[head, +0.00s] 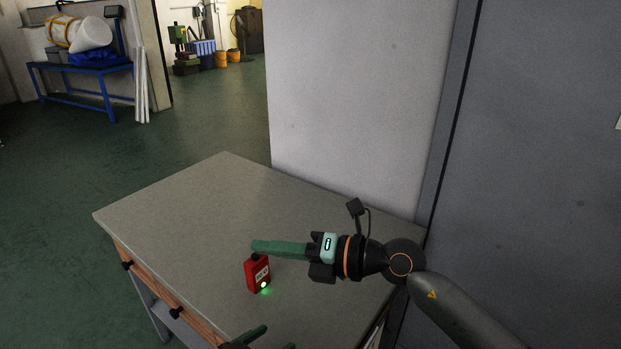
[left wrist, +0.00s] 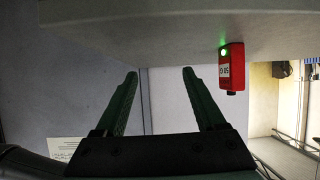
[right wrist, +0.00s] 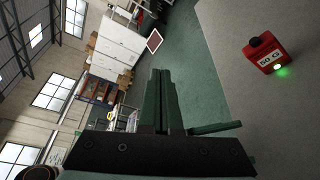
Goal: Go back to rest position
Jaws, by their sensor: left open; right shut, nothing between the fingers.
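A small red device (head: 257,273) with a white label and a lit green light stands on the grey table (head: 215,205). My right gripper (head: 254,246) is shut and empty. In the head view its fingers overlap the space just above the device; the right wrist view shows the device (right wrist: 265,53) apart from the fingers (right wrist: 160,72). My left gripper (head: 279,337) shows only by its fingertips at the bottom edge of the head view. In the left wrist view its fingers (left wrist: 160,70) are spread and empty, with the device (left wrist: 232,72) to their right.
A white wall panel (head: 360,95) and a grey door-like panel (head: 545,170) stand close behind and right of the table. Green floor (head: 200,125) lies open at the left and back. A blue bench (head: 85,75) with items stands far left. The table's left part is bare.

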